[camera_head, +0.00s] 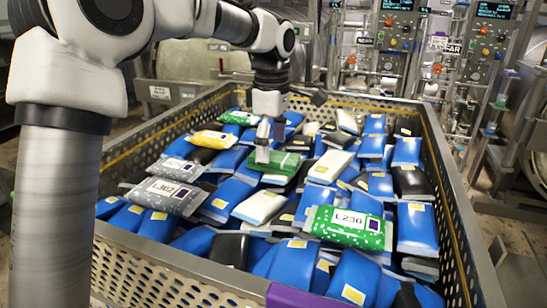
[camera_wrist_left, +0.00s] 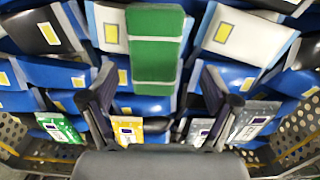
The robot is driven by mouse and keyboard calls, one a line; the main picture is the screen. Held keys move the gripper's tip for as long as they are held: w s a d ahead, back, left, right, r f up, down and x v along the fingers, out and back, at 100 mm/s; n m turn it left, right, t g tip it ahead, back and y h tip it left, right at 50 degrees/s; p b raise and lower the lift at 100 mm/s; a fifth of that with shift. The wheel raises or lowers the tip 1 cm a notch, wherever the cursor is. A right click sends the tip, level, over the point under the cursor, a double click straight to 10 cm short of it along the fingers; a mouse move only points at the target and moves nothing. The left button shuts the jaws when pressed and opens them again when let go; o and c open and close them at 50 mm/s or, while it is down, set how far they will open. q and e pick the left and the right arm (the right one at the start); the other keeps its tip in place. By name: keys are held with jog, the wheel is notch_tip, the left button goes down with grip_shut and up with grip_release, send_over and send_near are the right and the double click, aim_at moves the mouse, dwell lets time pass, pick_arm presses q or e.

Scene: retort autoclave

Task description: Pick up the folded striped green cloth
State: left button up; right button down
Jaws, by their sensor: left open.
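The folded green cloth (camera_head: 279,166) lies on top of the heap of pouches near the middle of the basket, with paler bands across it. In the left wrist view the green cloth (camera_wrist_left: 155,45) is at top centre, beyond the fingertips. My left gripper (camera_head: 266,143) points down just above and beside the cloth in the head view, hiding part of it. In the left wrist view its two fingers (camera_wrist_left: 158,88) are spread wide with nothing between them in their grip. My right gripper is not in view.
A perforated metal basket (camera_head: 444,180) full of blue, black and white pouches surrounds the cloth. A green speckled pouch labelled L230 (camera_head: 345,226), grey speckled pouches (camera_head: 167,194) and a yellow one (camera_head: 212,139) lie on top. Control panels (camera_head: 487,40) stand behind. Free air is above the heap.

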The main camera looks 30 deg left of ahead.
aim_at(275, 154)
pick_arm(q)
jog(key=f, duration=0.1)
jog(key=w+f, duration=0.1)
jog(key=f, duration=0.1)
jog(key=shift+w, duration=0.1)
jog(key=shift+r, duration=0.2)
jog(key=shift+s+r, duration=0.1)
jog(key=shift+s, duration=0.3)
jog(key=c, duration=1.1)
jog(key=r, duration=1)
jog(key=shift+w, duration=0.2)
